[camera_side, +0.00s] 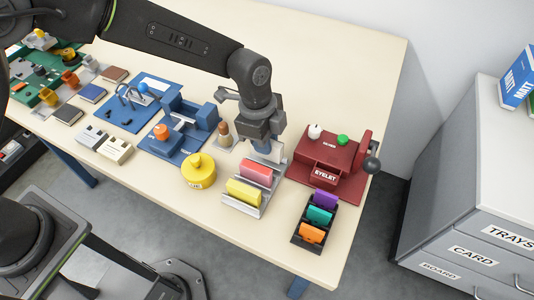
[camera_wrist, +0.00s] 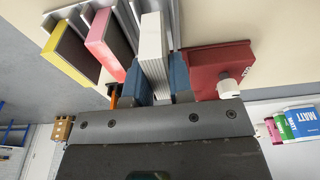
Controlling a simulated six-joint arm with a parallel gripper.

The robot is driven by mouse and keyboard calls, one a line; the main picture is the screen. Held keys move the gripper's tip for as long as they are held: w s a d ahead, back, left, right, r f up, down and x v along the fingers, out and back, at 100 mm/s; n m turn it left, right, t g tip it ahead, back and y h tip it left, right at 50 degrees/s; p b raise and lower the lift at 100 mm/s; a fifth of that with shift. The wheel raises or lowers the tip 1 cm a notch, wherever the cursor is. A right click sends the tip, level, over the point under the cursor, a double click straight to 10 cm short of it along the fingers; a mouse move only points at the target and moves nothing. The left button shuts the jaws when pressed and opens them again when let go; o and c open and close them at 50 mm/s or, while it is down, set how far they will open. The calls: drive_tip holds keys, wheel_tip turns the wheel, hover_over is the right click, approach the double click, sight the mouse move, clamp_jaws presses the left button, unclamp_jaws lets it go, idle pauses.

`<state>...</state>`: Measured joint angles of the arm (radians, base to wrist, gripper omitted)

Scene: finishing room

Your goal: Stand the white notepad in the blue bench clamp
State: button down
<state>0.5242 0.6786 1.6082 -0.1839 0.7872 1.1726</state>
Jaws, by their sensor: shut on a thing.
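The white notepad (camera_wrist: 153,45) is between the two blue fingers of my gripper (camera_wrist: 160,80) in the wrist view, and they are shut on it. In the side view my gripper (camera_side: 268,152) is at the back end of the grey rack (camera_side: 246,208), beside the pink pad. The notepad is mostly hidden there, and I cannot tell whether it still touches the rack. The blue bench clamp (camera_side: 182,130) stands farther left on the table, with an orange knob; nothing white shows between its jaws.
The rack holds a pink pad (camera_side: 257,171) and a yellow pad (camera_side: 243,193). A yellow round pot (camera_side: 199,172) stands between rack and clamp. A red eyelet press (camera_side: 327,165) and a black tray (camera_side: 314,222) of coloured blocks are at the right. The table's back is clear.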

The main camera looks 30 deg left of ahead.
drive_tip(key=shift+r, duration=2.3)
drive_tip(key=shift+r, duration=0.1)
drive_tip(key=shift+r, duration=0.3)
wheel_tip(320, 180, up, 4)
drive_tip(key=shift+r, duration=0.15)
drive_tip(key=w+a, duration=0.4)
drive_tip(key=a, duration=1)
hover_over(185, 104)
drive_tip(key=s+d, duration=0.2)
drive_tip(key=shift+w+f, duration=0.1)
drive_tip(key=shift+f, duration=5.5)
drive_tip(key=shift+f, duration=0.55)
